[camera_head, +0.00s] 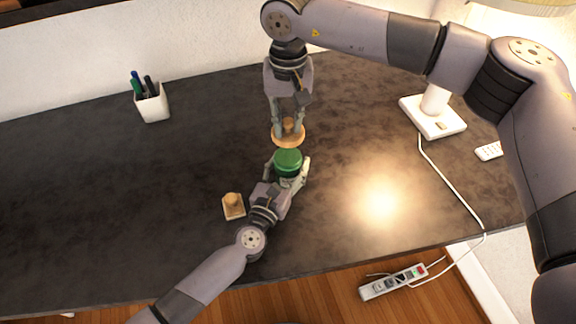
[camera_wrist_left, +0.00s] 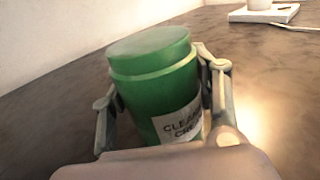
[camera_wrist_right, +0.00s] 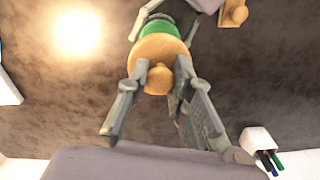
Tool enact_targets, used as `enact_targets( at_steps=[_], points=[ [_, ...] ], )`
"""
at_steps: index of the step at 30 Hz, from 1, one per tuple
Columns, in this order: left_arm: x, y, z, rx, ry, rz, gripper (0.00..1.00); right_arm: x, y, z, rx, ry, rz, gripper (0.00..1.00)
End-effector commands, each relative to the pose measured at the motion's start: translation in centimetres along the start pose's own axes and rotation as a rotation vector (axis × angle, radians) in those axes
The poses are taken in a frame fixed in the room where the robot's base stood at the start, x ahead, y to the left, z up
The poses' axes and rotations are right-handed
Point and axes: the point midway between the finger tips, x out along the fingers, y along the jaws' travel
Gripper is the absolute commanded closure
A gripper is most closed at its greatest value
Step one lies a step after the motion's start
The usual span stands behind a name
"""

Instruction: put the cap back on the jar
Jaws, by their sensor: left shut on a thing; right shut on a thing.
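The green jar (camera_head: 288,163) stands on the dark table, in the fingers of my left gripper (camera_head: 287,168). In the left wrist view the jar (camera_wrist_left: 155,85) shows a green top and a white label partly reading "CLEA". My right gripper (camera_head: 288,125) points down and is shut on the knob of a round wooden cap (camera_head: 288,137). In the head view the cap is just behind the jar's top, apart from it. In the right wrist view the cap (camera_wrist_right: 153,52) overlaps part of the jar (camera_wrist_right: 160,27). The cap is not in the left wrist view.
A wooden piece with a knob on a square base (camera_head: 233,207) lies left of my left gripper. A white pen cup (camera_head: 152,104) stands at the back left. A white lamp base (camera_head: 432,117) and a remote (camera_head: 489,151) are at the right.

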Motion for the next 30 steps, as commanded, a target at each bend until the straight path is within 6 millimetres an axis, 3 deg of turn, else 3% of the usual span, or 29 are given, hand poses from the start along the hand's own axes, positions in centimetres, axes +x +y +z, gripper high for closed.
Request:
enact_targets(
  at_steps=[11,30],
  points=[
    [0.0,0.0,0.0,0.001,0.0,0.001,0.95,4.7,0.0,0.1,0.0,-0.001,0.002,0.98],
    [0.0,0.0,0.0,0.001,0.001,0.001,0.95,5.4,0.0,0.1,-0.001,-0.001,0.002,0.98]
  ],
)
